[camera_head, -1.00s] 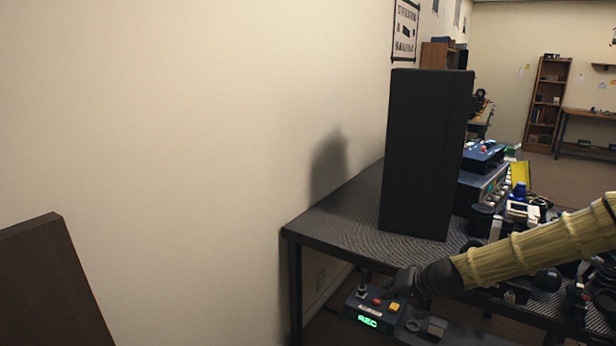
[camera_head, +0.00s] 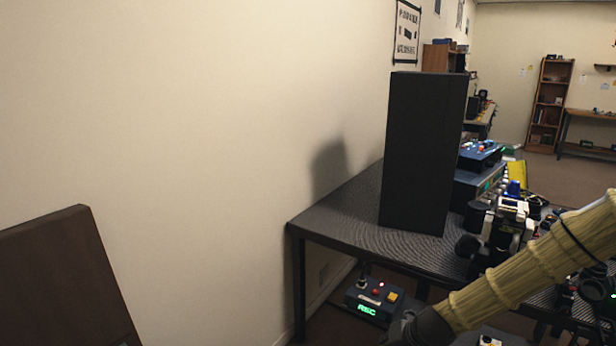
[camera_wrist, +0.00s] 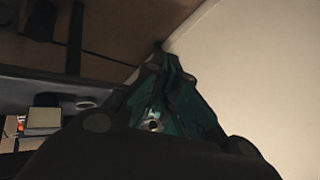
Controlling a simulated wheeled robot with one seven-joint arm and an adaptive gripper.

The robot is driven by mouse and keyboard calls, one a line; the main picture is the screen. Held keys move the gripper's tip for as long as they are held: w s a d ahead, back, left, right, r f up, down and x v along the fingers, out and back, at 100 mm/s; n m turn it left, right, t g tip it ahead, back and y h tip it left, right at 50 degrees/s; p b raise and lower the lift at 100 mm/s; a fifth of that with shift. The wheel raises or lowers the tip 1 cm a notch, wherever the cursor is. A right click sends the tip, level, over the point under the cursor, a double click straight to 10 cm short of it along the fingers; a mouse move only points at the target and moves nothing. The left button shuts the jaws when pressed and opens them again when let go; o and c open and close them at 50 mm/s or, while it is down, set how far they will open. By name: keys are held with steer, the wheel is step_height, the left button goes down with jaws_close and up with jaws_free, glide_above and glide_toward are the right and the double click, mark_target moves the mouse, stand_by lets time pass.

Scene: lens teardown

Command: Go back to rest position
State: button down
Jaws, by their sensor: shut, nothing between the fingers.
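My gripper (camera_wrist: 158,50) shows in the wrist view as a dark shape with a teal inner part, its fingers meeting at a point near the top middle. It is shut with nothing visible between the fingers. In the head view my arm, in a tan ribbed sleeve, reaches in from the right, and its dark end is low at the bottom edge. The fingertips are not clear there. The arm's end is in front of the table and right of a small control box (camera_head: 357,300).
A dark mesh-topped table (camera_head: 345,222) bears a tall black box (camera_head: 422,150) and many devices on its right. The control box sits below the table top. A brown panel (camera_head: 60,285) stands at lower left. A plain wall fills the left.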

steer(key=s+a+f+g+h+p, duration=0.1)
steer(key=s+f+g, duration=0.1)
steer(key=s+f, duration=0.5)
steer(key=s+f+g+h+p, duration=0.15)
steer(key=s+f, duration=0.25)
steer(key=s, duration=0.7)
steer(key=s+d+f+n+g+p, duration=0.1)
steer(key=s, duration=1)
steer(key=s+d+n+g+p, duration=0.1)
steer(key=s+p, duration=0.1)
steer(key=s, duration=0.9)
steer(key=shift+d+f+h, duration=0.25)
steer(key=shift+f+h, duration=0.15)
steer(key=shift+h, duration=0.05)
